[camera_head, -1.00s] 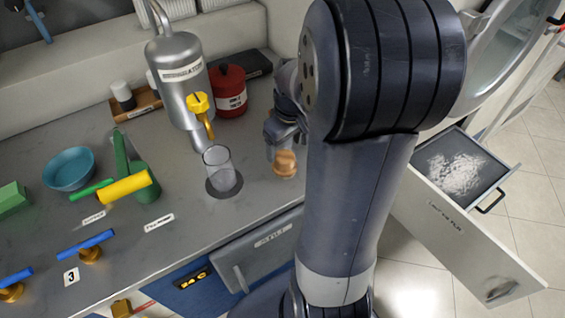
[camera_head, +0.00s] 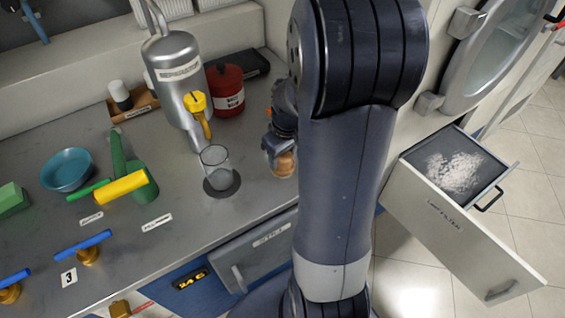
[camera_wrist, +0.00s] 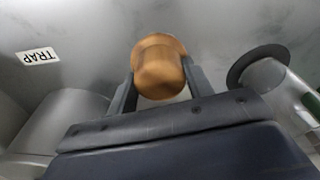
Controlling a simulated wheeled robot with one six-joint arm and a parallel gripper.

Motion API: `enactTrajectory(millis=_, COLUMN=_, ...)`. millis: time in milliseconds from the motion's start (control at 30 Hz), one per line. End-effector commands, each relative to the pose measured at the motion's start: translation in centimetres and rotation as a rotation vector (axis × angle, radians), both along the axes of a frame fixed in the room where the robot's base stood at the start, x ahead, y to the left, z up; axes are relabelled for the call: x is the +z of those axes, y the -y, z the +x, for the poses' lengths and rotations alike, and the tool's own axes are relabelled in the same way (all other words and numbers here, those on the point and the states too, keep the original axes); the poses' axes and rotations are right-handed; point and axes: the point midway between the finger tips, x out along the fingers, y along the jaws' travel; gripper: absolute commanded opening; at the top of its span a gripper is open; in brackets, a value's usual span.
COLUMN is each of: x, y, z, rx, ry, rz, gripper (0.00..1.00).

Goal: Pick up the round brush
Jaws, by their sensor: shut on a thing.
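The round brush, a turned tan wooden piece (camera_head: 283,165), stands on the grey counter to the right of a clear glass beaker. In the wrist view its rounded wooden top (camera_wrist: 159,66) sits between the two fingers. My gripper (camera_head: 279,150) is shut on it, with one finger on each side; the wrist view shows my gripper (camera_wrist: 158,78) closely too. The brush's underside is hidden, and I cannot tell whether it touches the counter.
The glass beaker (camera_head: 216,168) stands on a dark round base close to the left. Behind are the metal separator (camera_head: 178,75) with a yellow tap and a red can (camera_head: 226,90). An open drawer of lint (camera_head: 470,215) juts out at right.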

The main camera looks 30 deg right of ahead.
Motion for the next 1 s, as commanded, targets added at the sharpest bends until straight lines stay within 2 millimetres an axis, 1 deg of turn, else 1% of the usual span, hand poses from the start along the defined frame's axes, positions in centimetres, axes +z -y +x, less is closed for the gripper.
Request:
enactTrajectory(millis=33, x=0.0, y=0.0, z=0.0, rx=0.0, ry=0.0, rz=0.0, gripper=0.4)
enactTrajectory(millis=233, x=0.0, y=0.0, z=0.0, rx=0.0, ry=0.0, rz=0.0, gripper=0.24)
enactTrajectory(millis=433, x=0.1, y=0.0, z=0.0, rx=0.0, ry=0.001, rz=0.0, gripper=0.23)
enactTrajectory(millis=533, x=0.6, y=0.0, z=0.1, rx=0.0, ry=0.003, rz=-0.001, gripper=0.23)
enactTrajectory(millis=667, x=2.7, y=0.0, z=0.1, rx=0.0, ry=0.007, rz=-0.002, gripper=0.23)
enactTrajectory(millis=900, x=7.5, y=0.0, z=0.1, rx=0.001, ry=0.006, rz=-0.002, gripper=0.23)
enactTrajectory(millis=1000, x=8.9, y=0.0, z=0.1, rx=0.0, ry=0.004, rz=-0.001, gripper=0.23)
